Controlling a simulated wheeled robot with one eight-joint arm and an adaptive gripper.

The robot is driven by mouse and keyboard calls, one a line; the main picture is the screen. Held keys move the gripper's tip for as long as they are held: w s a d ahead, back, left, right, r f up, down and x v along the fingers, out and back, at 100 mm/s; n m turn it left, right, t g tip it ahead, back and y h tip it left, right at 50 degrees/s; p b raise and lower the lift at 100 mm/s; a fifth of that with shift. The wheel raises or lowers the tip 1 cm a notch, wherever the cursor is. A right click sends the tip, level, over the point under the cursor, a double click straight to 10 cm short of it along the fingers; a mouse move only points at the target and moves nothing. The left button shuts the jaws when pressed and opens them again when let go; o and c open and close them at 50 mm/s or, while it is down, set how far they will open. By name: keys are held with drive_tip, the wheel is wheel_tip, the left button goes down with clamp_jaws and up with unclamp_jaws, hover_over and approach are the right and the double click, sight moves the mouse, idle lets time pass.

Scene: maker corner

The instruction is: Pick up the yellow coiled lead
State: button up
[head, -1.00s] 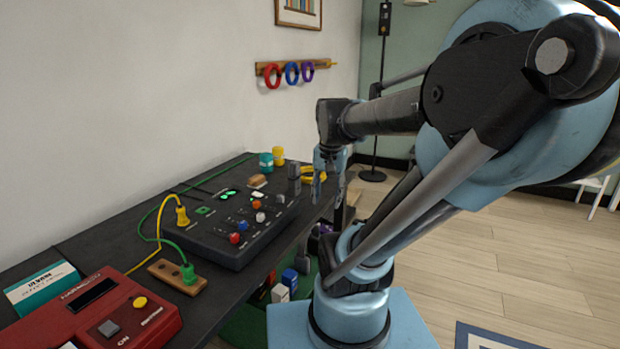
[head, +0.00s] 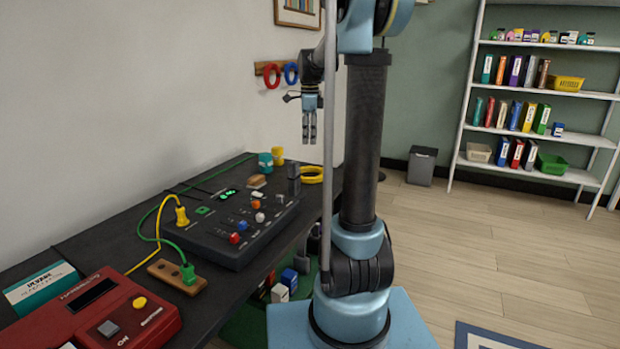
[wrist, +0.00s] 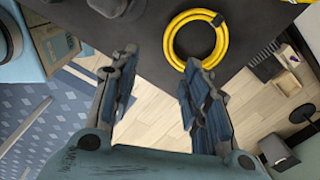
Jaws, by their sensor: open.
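The yellow coiled lead (head: 312,174) lies as a flat ring at the far right end of the dark workbench (head: 75,234). In the wrist view the yellow coiled lead (wrist: 222,50) lies near the bench edge, beyond and right of my fingers. My gripper (head: 309,138) hangs above the far end of the bench, fingers pointing down. In the wrist view my gripper (wrist: 155,85) has its two fingers spread wide with nothing between them. It is apart from the coil.
A black control panel (head: 215,245) stands on the bench, left of the coil. A teal pot (head: 265,161) and a yellow pot (head: 278,155) stand behind it. Red and blue rings (head: 272,75) hang on the wall near my gripper. Open floor (head: 480,255) lies right.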

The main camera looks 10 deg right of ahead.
drive_tip(key=shift+m, duration=0.8)
drive_tip(key=w+f, duration=0.1)
drive_tip(key=f, duration=0.3)
drive_tip(key=w+f, duration=0.1)
drive_tip(key=f, duration=0.3)
drive_tip(key=w+f, duration=0.1)
drive_tip(key=f, duration=0.3)
drive_tip(key=shift+w, duration=0.1)
drive_tip(key=shift+s+a+f, duration=0.15)
drive_tip(key=shift+s+f, duration=0.05)
drive_tip(key=shift+f, duration=1.2)
drive_tip(key=shift+s+a+f, duration=0.1)
drive_tip(key=shift+s+f, duration=0.05)
drive_tip(key=shift+f, duration=1.25)
clamp_jaws()
